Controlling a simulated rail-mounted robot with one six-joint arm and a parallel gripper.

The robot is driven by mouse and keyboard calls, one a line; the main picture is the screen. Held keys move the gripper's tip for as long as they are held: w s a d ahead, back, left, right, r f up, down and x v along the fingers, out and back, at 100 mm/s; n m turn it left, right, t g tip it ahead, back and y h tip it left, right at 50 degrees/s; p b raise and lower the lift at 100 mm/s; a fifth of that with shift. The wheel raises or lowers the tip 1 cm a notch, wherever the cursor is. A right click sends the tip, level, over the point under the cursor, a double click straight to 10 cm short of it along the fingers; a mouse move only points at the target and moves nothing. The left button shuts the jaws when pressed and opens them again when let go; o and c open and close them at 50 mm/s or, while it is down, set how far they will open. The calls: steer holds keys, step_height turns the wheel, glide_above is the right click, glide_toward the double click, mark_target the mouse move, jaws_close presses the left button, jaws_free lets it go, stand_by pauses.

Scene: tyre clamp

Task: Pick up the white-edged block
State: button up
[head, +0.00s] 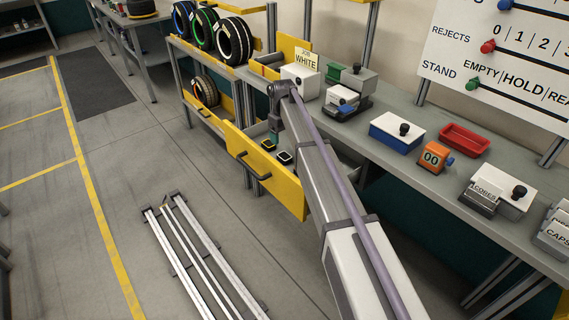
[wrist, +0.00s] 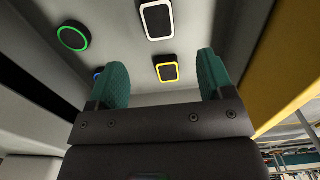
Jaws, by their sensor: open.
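The white-edged block (wrist: 157,20) is dark and square with a white rim. It lies on the grey floor of the open drawer, at the top middle of the wrist view. In the head view it appears to be the block (head: 284,157) at the right in the drawer. My gripper (wrist: 162,80) is open and empty, its two green fingers apart. In the head view my gripper (head: 275,138) reaches down into the drawer. A yellow-edged block (wrist: 167,72) shows between the fingers, with the white-edged block beyond it.
A round green-edged block (wrist: 73,37) and a partly hidden blue-edged one (wrist: 98,75) lie left in the drawer. The yellow drawer front (head: 262,172) and drawer walls surround my gripper. A bench (head: 400,140) stands above, with a "JOB WHITE" card (head: 306,58).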

mark_target(284, 155)
step_height(284, 155, down, 10)
steer(key=b, duration=0.8)
steer(key=shift+d+r, duration=0.1)
steer(key=shift+r, duration=0.35)
steer(key=c, duration=1)
steer(key=shift+p, duration=0.3)
